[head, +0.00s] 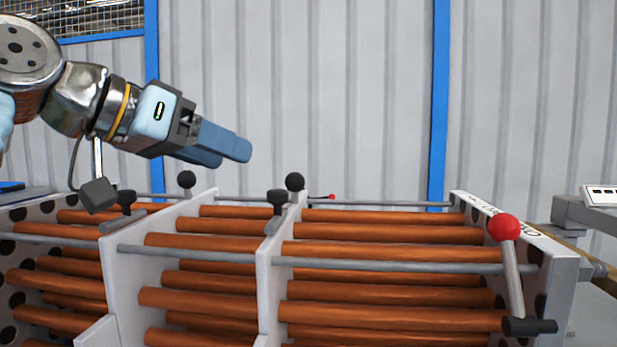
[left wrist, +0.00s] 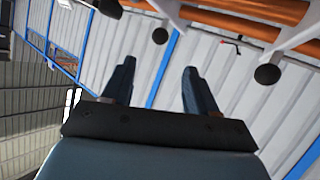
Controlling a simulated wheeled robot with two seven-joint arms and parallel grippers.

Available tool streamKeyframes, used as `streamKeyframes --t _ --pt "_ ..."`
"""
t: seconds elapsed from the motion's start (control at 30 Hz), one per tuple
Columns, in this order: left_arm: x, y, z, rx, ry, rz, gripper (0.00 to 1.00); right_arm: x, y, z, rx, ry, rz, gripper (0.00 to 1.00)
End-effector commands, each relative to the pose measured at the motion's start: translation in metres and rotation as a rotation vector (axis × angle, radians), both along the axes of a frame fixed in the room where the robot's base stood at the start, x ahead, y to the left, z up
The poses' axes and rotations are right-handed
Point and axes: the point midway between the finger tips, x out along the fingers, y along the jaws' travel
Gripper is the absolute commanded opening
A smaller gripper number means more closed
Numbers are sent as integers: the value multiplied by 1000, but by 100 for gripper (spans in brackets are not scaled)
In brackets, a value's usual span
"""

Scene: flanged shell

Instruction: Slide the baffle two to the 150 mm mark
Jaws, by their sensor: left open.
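Two pale upright baffle plates stand across the copper tubes: a left one (head: 131,280) and a middle one (head: 265,297). No number is readable on either, so I cannot tell which is baffle two. A black ball knob (head: 187,180) rises at the left baffle's far end, and another ball knob (head: 295,181) at the middle one's. My left gripper (head: 222,150) is open and empty, above the far side between these knobs and touching neither. Its spread fingers (left wrist: 158,85) also show in the left wrist view. No 150 mm mark is readable. My right gripper is out of view.
Orange-brown tubes (head: 383,292) and grey rods (head: 400,266) run lengthwise. A red-knobbed lever (head: 513,280) stands by the right end plate (head: 561,290). A small red-tipped pointer (head: 332,197) sits by the middle knob. Dark clamp handles (head: 278,197) stand on the baffles.

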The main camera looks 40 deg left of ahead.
Motion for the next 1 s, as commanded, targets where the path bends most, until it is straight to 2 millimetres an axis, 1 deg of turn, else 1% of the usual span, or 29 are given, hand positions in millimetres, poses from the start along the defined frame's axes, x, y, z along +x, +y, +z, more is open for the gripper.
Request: streamKeyframes --t 0.03,0.17,0.3,0.5,0.6,0.7,1.0 --pt "7 -1 -5 0 4 -1 58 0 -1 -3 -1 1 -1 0" --pt "33 -6 -17 -1 7 -2 58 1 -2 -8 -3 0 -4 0" --pt "64 -11 -29 -1 6 -2 58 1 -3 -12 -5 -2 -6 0" --pt "98 -16 -42 -1 4 -1 58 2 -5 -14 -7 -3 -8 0" --pt "109 -18 -46 -1 4 0 58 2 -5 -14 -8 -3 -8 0" --pt "115 -19 -48 0 2 0 58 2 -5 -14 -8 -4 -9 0" --pt "117 -20 -49 0 2 0 58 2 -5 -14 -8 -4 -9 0"
